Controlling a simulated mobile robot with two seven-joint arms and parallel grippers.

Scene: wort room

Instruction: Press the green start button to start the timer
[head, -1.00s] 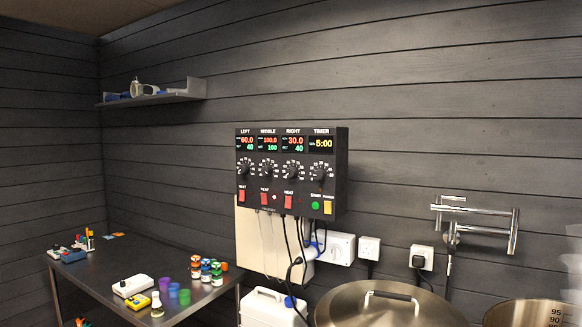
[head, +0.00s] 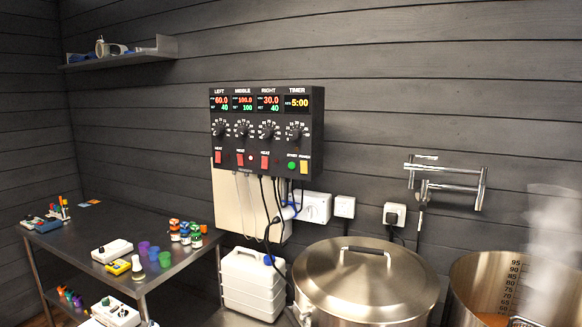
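The black control box (head: 262,135) hangs on the dark plank wall. Its displays read 60.0, 100.0 and 30.0 above lower green numbers, and the timer display (head: 297,103) reads 5:00. The green start button (head: 292,166) is at the lower right of the box, beside a yellow button (head: 304,167). Red heat switches and black dials sit to its left. Nothing covers the green button. Neither of my grippers is in view.
A lidded steel pot (head: 366,283) stands below the box, with an open steaming pot (head: 480,270) to its right. A white canister (head: 250,285) stands left of the lid. A metal table (head: 160,215) holds bottles and meters. Cables hang under the box.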

